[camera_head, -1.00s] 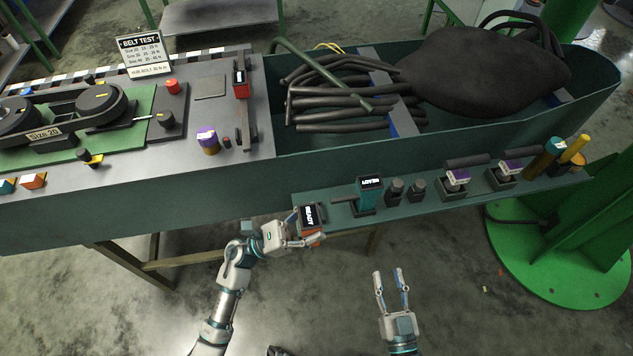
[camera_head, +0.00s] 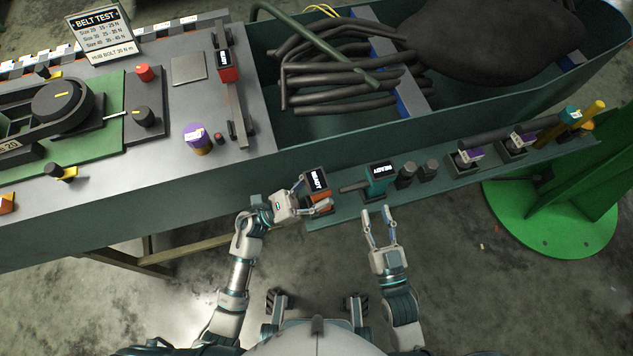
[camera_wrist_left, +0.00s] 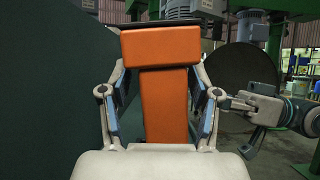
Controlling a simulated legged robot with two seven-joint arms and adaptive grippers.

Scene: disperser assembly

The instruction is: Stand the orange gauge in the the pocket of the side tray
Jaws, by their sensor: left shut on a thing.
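The orange gauge (camera_head: 318,187) has a dark screen face and stands roughly upright at the left end of the side tray (camera_head: 350,213). My left gripper (camera_head: 312,206) is shut on it. In the left wrist view the orange gauge (camera_wrist_left: 162,95) fills the space between the two fingers of my left gripper (camera_wrist_left: 162,120). The pocket under the gauge is hidden, so I cannot tell whether the gauge is seated or held just above. My right gripper (camera_head: 379,228) is open and empty in front of the tray, below the teal gauge (camera_head: 380,178).
Along the side tray stand dark cylinders (camera_head: 417,173), purple-and-white parts (camera_head: 469,157) and a yellow-topped tool (camera_head: 592,112). Behind rises the green trough wall (camera_head: 450,130). A green round base (camera_head: 550,225) stands at right. Open floor lies in front of the tray.

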